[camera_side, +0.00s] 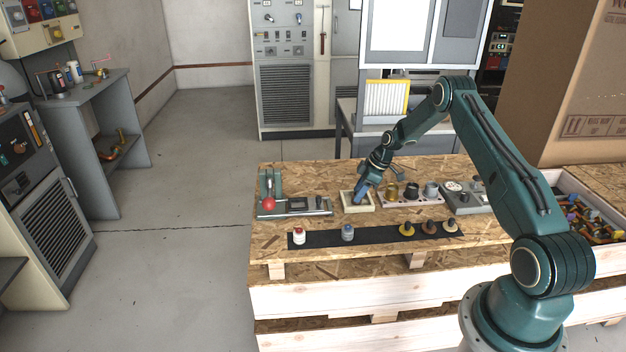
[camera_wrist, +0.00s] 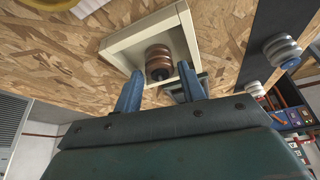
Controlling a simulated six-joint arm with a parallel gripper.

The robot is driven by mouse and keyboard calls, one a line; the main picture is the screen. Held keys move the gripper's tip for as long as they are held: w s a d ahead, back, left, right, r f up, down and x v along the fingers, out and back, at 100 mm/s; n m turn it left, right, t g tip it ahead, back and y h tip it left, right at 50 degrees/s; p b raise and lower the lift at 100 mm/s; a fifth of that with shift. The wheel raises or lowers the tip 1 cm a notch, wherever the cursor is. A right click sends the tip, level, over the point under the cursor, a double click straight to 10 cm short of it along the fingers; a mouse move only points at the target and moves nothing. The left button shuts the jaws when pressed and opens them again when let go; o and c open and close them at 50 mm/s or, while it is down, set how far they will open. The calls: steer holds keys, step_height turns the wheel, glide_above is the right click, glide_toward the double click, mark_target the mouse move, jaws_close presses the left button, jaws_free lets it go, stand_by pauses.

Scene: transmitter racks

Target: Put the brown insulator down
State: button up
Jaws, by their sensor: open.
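A brown ribbed insulator (camera_wrist: 158,62) with a dark end stands in a cream square tray (camera_wrist: 143,28) in the wrist view. The tray also shows in the side view (camera_side: 358,210), where my gripper hides the insulator. My gripper (camera_side: 361,197) points down at the tray. In the wrist view my gripper (camera_wrist: 160,88) is open, with its blue fingers apart. The insulator shows beyond and between the fingertips, with visible space on both sides.
A black strip (camera_side: 370,237) in front holds several insulators, including a red-white one (camera_side: 299,235), a blue-grey one (camera_side: 348,232) and a brown one (camera_side: 429,227). A red-knobbed lever fixture (camera_side: 296,207) stands left of the tray. A rack of round parts (camera_side: 414,199) stands close on the right.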

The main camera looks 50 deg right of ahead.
steer(key=v, duration=1.1)
steer(key=shift+s+r, duration=0.2)
steer(key=shift+r, duration=0.1)
steer(key=shift+d, duration=0.1)
steer(key=s+a+r+m+h, duration=0.1)
steer(key=s+a+r, duration=0.2)
steer(key=a+r, duration=0.8)
steer(key=s+a+r+m+h, duration=0.1)
steer(key=s+a+r+m, duration=0.15)
steer(key=a+r, duration=0.9)
steer(key=s+a+r+m, duration=0.1)
steer(key=s+a, duration=0.5)
steer(key=s, duration=0.5)
steer(key=s+a+r+m+t, duration=0.1)
steer(key=s+a, duration=0.5)
steer(key=s, duration=0.6)
steer(key=shift+a+r+m+t+h, duration=0.15)
steer(key=shift+r+m+t+h, duration=0.15)
steer(key=shift+m, duration=0.25)
